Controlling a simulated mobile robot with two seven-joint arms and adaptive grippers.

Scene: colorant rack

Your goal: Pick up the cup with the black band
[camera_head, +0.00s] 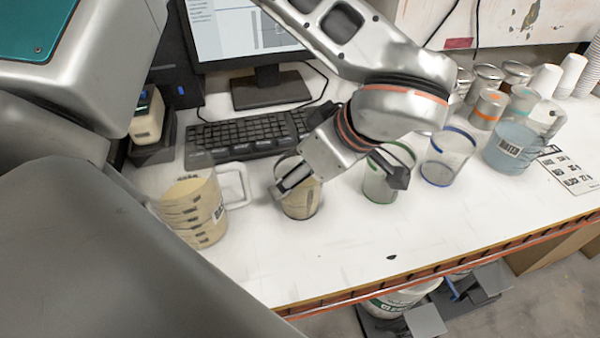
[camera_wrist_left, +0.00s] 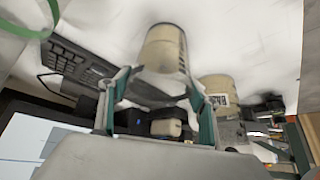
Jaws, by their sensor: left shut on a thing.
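The cup with the black band (camera_head: 302,204) stands on the white table in front of the keyboard and holds cream-coloured contents. My left gripper (camera_head: 294,182) reaches down to it from above and covers part of its upper side. In the left wrist view the cup (camera_wrist_left: 164,50) shows between the two fingers of my left gripper (camera_wrist_left: 157,90), which are shut on it. Its dark band (camera_wrist_left: 152,94) faces the camera there. I cannot tell whether the cup's base is clear of the table. My right gripper is not in view.
A cream-filled pitcher (camera_head: 200,222) stands left of the cup. A green-banded cup (camera_head: 379,188), a blue-banded cup (camera_head: 442,162) and a water pitcher (camera_head: 512,146) stand to the right. The keyboard (camera_head: 240,135) lies behind.

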